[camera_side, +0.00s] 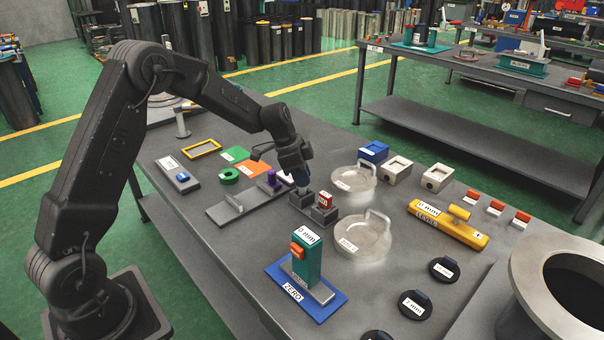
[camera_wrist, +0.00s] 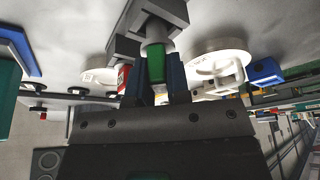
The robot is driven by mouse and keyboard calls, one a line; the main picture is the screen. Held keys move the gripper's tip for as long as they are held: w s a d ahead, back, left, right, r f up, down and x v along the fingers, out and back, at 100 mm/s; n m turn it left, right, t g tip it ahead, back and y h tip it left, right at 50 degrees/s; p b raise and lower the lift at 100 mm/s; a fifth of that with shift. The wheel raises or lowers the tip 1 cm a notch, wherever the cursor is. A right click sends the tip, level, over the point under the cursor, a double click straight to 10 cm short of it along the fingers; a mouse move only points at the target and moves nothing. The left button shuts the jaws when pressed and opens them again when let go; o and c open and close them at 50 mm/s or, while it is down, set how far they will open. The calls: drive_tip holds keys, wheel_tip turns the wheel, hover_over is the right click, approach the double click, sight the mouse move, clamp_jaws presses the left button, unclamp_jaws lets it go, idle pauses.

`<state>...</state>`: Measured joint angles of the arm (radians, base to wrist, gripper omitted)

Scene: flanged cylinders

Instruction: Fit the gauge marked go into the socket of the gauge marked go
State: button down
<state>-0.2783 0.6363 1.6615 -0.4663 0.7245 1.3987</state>
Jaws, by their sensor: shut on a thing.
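My gripper (camera_side: 301,182) is low over a pair of dark grey socket blocks. In the wrist view my gripper (camera_wrist: 157,82) is shut on a green gauge (camera_wrist: 156,67), with a dark blue finger on each side. The gauge's pale lower end points at the near socket block (camera_side: 300,200), which also shows in the wrist view (camera_wrist: 160,14). I cannot tell whether that end is inside the socket. A red gauge (camera_side: 325,201) stands in the other socket block (camera_side: 324,215); it also shows in the wrist view (camera_wrist: 122,78). The markings on gauges and sockets are too small to read.
Two clear round lids with handles, one behind (camera_side: 353,178) and one in front (camera_side: 362,238), stand close to the right of the blocks. A green gauge stand on a blue plate (camera_side: 318,303) is nearer the camera. A grey plate (camera_side: 225,214) lies left.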

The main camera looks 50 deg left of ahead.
drive_tip(key=shift+f, duration=0.8)
drive_tip(key=c, duration=1)
unclamp_jaws()
drive_tip(key=shift+r, duration=0.15)
drive_tip(key=v, duration=0.6)
drive_tip(key=shift+r, duration=0.4)
drive_tip(key=shift+s+a, duration=0.15)
